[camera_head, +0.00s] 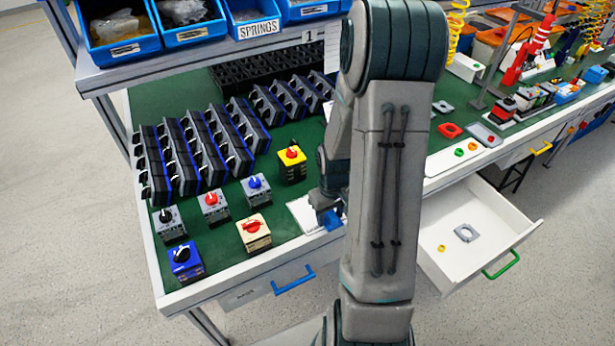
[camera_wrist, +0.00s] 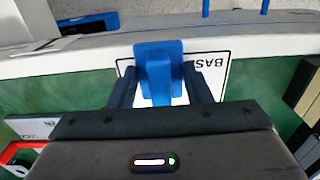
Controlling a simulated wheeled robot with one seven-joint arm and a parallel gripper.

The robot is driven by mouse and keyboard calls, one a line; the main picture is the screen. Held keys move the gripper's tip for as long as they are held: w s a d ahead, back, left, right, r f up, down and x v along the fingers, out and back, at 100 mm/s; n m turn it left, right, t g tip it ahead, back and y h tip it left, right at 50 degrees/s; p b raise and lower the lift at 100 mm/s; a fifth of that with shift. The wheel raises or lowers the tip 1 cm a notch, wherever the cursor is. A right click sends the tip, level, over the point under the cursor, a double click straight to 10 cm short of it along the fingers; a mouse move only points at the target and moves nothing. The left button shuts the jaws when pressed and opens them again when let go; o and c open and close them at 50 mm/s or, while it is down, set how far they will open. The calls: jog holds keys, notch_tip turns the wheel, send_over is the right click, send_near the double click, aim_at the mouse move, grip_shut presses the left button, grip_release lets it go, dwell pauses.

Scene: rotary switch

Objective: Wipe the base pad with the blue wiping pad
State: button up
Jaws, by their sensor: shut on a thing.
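My gripper (camera_wrist: 162,95) is shut on the blue wiping pad (camera_wrist: 158,62), which sticks up between the two fingers in the wrist view. The pad also shows in the head view (camera_head: 332,220), beside my arm. The base pad (camera_wrist: 207,68) is a white rectangle with a black border and lettering that starts "BAS". In the head view the white base pad (camera_head: 305,214) lies at the front edge of the green bench, partly hidden by my arm. The blue pad is over the base pad; I cannot tell whether they touch.
Several rotary switches, including a yellow one (camera_head: 292,165) and a cream one (camera_head: 253,233), stand to the left. Racks of black switches (camera_head: 205,145) fill the bench behind. An open drawer (camera_head: 475,235) juts out at the right. A blue-handled drawer (camera_head: 268,285) is shut below.

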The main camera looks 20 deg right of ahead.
jog(key=shift+s, duration=0.45)
notch_tip(320, 180, up, 3)
jog(key=shift+r+p, duration=0.1)
jog(key=shift+p, duration=0.75)
jog(key=shift+d+r+p, duration=0.1)
jog(key=shift+r+p, duration=0.8)
jog(key=shift+r, duration=0.05)
jog(key=shift+r+p, duration=1.2)
jog(key=shift+r, duration=0.4)
